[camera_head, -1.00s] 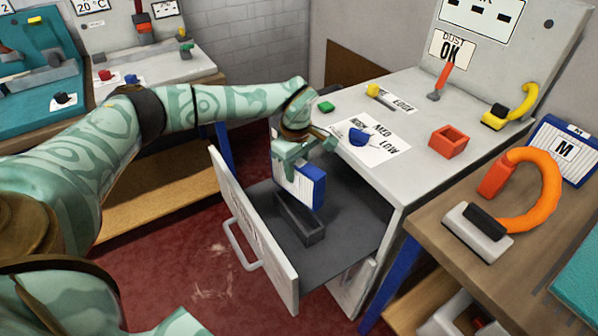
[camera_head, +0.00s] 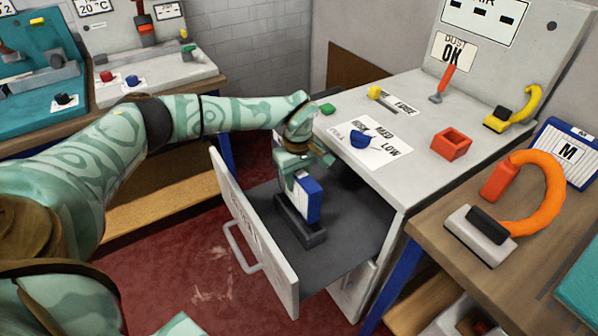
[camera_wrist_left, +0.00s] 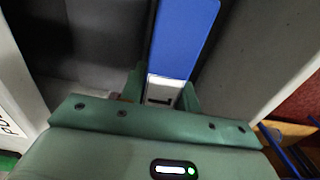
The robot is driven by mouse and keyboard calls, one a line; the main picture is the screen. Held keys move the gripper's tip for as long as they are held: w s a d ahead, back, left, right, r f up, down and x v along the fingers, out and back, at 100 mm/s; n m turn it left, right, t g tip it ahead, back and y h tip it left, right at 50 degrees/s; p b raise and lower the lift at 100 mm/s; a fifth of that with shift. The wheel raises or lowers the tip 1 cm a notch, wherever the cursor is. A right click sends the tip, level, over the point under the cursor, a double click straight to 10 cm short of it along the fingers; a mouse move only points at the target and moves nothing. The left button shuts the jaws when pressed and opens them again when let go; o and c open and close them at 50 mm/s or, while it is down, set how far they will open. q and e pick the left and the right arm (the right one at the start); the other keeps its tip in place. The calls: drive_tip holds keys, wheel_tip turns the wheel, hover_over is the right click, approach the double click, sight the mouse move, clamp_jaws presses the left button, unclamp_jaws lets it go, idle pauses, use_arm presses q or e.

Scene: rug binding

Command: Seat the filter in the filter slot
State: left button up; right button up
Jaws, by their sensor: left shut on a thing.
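The filter (camera_head: 306,200) is a blue-framed block with a white face. My left gripper (camera_head: 296,176) is shut on its upper part, and the filter stands about upright. The filter slot is a dark grey raised frame (camera_head: 311,239) on the floor of the open drawer (camera_head: 345,226). The filter's lower end is at the slot, inside its outline as seen from the head; I cannot tell how deep it sits. In the left wrist view the blue filter (camera_wrist_left: 184,38) extends away between the fingers (camera_wrist_left: 160,90). My right gripper is not in view.
The drawer front (camera_head: 252,235) with its handle stands at the left of the slot. The grey cabinet top (camera_head: 400,160) above holds a blue knob (camera_head: 361,138) and a red square holder (camera_head: 450,142). A wooden bench (camera_head: 440,215) with an orange-handled tool (camera_head: 535,200) is at right.

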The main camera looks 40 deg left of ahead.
sight(298, 203)
use_arm(q)
drive_tip(key=shift+f+b, duration=0.45)
drive_tip(key=shift+f, duration=0.95)
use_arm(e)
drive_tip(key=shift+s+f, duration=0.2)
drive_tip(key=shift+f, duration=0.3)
use_arm(q)
drive_tip(key=shift+r+p, duration=0.1)
drive_tip(key=shift+p, duration=0.5)
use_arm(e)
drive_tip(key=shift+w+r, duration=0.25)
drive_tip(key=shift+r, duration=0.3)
